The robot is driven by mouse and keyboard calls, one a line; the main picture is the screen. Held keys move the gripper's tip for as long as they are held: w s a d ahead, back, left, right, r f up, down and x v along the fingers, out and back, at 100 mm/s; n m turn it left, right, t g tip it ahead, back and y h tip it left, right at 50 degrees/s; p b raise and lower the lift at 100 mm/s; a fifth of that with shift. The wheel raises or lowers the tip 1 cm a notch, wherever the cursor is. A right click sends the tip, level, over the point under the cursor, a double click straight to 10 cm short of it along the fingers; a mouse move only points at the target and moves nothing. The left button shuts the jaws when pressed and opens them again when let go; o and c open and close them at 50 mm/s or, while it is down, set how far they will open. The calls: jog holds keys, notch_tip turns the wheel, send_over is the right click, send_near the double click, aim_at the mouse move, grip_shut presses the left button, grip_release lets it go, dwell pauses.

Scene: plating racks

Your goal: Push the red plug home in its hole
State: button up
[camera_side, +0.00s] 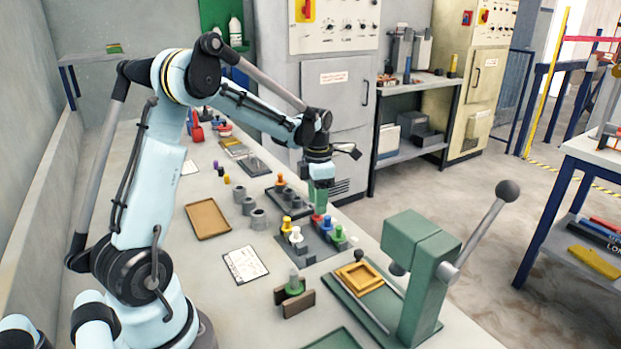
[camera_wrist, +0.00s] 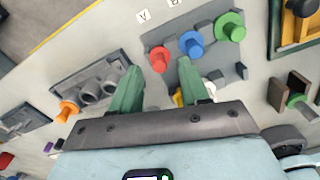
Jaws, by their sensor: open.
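The red plug (camera_side: 317,218) stands at the far end of a grey plate (camera_side: 321,249), just below my gripper's fingertips. In the wrist view the red plug (camera_wrist: 159,61) shows just beyond the space between the two green fingers, at the left side of the plate (camera_wrist: 222,72). My gripper (camera_side: 319,206) points down, and its fingers (camera_wrist: 157,72) are apart with nothing held between them. I cannot tell whether the fingers touch the plug. How deep the plug sits in its hole is hidden.
Blue (camera_wrist: 191,43) and green (camera_wrist: 231,27) plugs stand beside the red one on the plate. Yellow (camera_side: 286,226) and white (camera_side: 295,236) plugs stand close by. A grey rack with an orange plug (camera_wrist: 67,108) lies left. A green lever press (camera_side: 425,270) stands nearer the camera.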

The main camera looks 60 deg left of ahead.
jog(key=shift+f, duration=1.2)
grip_shut()
jog(key=shift+r, duration=0.1)
jog(key=shift+r, duration=0.5)
jog(key=r, duration=0.3)
jog(key=shift+d+r, duration=0.15)
jog(key=shift+d, duration=0.1)
jog(key=s+d+r, duration=0.1)
jog(key=d+r, duration=0.5)
jog(key=d, duration=0.4)
jog(key=a, duration=1.9)
jog(key=shift+a, duration=0.2)
